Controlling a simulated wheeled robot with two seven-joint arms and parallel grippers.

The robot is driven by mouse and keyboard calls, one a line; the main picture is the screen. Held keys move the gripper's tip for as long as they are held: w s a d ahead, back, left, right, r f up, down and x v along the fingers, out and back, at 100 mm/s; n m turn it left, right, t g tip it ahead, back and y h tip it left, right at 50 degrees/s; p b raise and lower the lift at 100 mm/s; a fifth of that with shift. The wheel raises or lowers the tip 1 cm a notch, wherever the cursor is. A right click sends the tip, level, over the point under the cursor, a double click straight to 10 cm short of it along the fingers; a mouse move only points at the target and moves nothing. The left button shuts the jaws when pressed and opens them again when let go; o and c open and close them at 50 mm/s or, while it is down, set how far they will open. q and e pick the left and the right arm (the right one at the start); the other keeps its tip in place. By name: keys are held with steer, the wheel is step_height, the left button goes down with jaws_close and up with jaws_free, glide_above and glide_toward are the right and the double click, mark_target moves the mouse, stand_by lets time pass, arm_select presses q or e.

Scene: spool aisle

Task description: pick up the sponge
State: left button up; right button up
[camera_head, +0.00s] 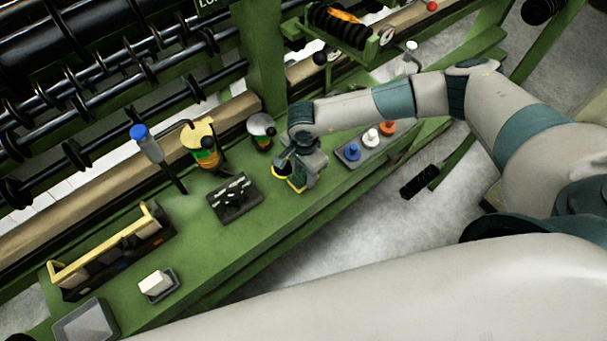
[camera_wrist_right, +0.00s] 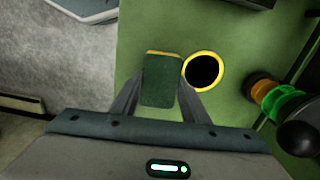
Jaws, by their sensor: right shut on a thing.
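The sponge (camera_wrist_right: 161,82) is a dark green block with a yellow edge, seen between the fingers in the right wrist view. My right gripper (camera_wrist_right: 160,92) is shut on it, with one finger on each side. In the head view my right gripper (camera_head: 297,176) is over the green bench, and the sponge (camera_head: 298,183) is partly hidden by it. I cannot tell whether the sponge touches the bench. A yellow ring with a black opening (camera_wrist_right: 203,70) is close beside the sponge. My left gripper is not in view.
The green bench (camera_head: 235,240) also bears a black pegged block (camera_head: 234,198), a tray with blue, white and orange pegs (camera_head: 372,143), a white block (camera_head: 155,283), a yellow-handled tool box (camera_head: 110,255) and a grey tray (camera_head: 86,322). Machine rollers line the back.

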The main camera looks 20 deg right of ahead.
mark_target(303, 174)
steer(key=shift+r, duration=0.1)
steer(key=shift+r+b, duration=0.55)
step_height(303, 174, up, 2)
steer(key=shift+r+b, duration=0.15)
steer(key=shift+b, duration=0.65)
steer(key=s+d+r+b, duration=0.1)
steer(key=d+r+b, duration=0.3)
steer(key=d+r, duration=0.3)
steer(key=d, duration=0.4)
steer(key=shift+d+r+b, duration=0.2)
steer(key=shift+d+b, duration=0.1)
steer(key=shift+b, duration=0.1)
steer(key=shift+o, duration=0.4)
steer(key=shift+s, duration=0.1)
